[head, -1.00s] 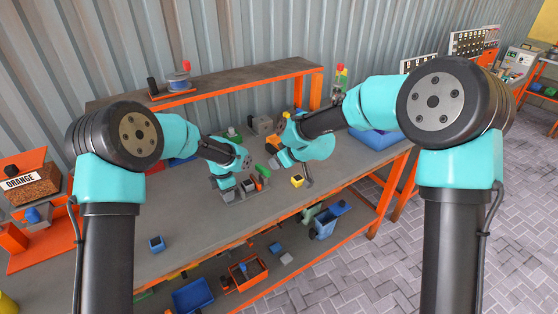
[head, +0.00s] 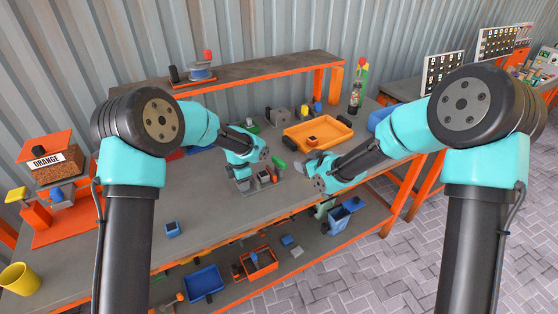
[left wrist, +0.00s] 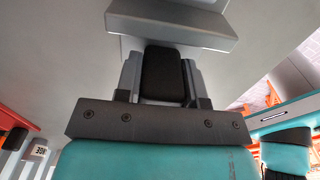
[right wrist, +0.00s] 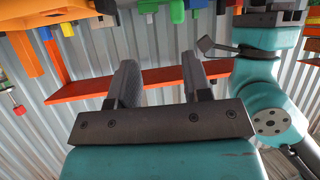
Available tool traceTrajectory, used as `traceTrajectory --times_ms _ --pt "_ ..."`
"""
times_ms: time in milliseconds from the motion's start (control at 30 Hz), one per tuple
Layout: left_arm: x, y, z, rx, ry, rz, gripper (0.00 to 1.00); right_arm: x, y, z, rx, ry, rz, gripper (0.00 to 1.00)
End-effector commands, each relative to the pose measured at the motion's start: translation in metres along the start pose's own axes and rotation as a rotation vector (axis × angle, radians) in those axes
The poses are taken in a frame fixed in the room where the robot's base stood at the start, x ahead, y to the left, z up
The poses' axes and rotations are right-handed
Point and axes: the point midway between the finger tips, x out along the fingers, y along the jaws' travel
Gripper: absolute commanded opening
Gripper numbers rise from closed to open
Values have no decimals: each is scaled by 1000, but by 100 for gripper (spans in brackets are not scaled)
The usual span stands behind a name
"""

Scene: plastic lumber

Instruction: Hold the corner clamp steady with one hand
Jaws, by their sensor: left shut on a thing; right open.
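The corner clamp (head: 257,189) is a small grey fixture on the bench, with dark and reddish parts on top, in the middle of the head view. My left gripper (head: 243,184) reaches down to its left side and is shut on it. In the left wrist view a black block (left wrist: 163,72) sits between the fingers, with a grey bar (left wrist: 172,28) just beyond. The fingers hide part of the clamp. My right gripper (head: 306,167) is open, to the right of the clamp and apart from it. In the right wrist view (right wrist: 160,82) nothing is between its fingers.
An orange tray (head: 318,133) lies behind my right gripper. A green piece (head: 281,163) is close to the clamp. A raised shelf (head: 255,70) runs along the back.

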Motion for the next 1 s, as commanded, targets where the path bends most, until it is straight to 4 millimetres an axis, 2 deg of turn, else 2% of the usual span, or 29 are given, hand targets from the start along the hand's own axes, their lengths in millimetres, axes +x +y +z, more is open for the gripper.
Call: traceTrajectory --times_ms 200,667,867,1000 --pt "0 0 0 0 0 0 0 -3 -16 2 27 67 -65 45" --pt "0 0 0 0 0 0 0 -1 -17 1 29 74 -72 45" --pt "0 0 0 0 0 0 0 15 -19 0 29 73 -72 45" --pt "0 0 0 0 0 1 0 35 -20 -1 28 73 -72 45"
